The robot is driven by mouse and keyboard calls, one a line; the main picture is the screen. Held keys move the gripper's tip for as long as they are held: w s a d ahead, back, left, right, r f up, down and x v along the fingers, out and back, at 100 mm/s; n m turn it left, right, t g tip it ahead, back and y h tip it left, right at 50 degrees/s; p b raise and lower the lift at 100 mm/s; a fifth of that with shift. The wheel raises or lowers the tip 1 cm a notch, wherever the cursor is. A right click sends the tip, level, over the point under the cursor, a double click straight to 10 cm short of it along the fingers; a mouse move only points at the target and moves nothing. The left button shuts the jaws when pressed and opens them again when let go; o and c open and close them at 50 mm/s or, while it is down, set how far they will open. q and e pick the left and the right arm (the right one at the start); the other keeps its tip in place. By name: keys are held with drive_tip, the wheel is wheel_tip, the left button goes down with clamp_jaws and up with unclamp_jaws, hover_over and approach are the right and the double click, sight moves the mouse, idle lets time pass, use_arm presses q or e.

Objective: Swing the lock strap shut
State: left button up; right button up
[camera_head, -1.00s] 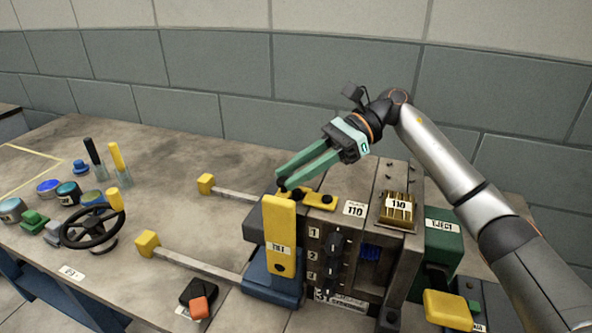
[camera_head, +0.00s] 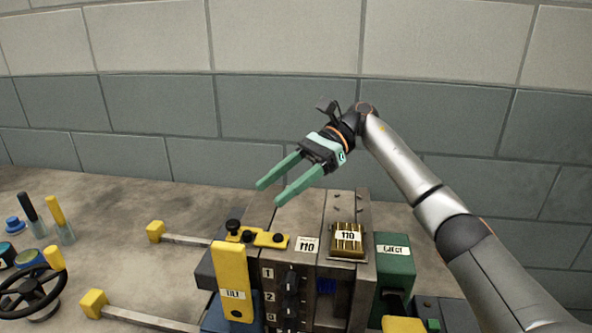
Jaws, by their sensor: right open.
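The yellow lock strap (camera_head: 268,239) lies flat across the top of the mould block (camera_head: 297,215), left of the 110 label. It has a black knob (camera_head: 233,227) at its left end and dark round fasteners along it. I cannot tell for certain which seam it spans. My right gripper (camera_head: 276,194) is open and empty in the air above the strap, its green fingers apart and touching nothing. My left gripper is not in view.
A yellow tilt lever (camera_head: 232,275) stands upright in front of the strap. A brass 110 block (camera_head: 348,240) and a green eject unit (camera_head: 395,265) are to the right. Two yellow-ended bars (camera_head: 190,239) reach left. A black handwheel (camera_head: 30,292) stands far left.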

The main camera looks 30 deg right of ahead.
drive_tip(key=shift+v, duration=2.45)
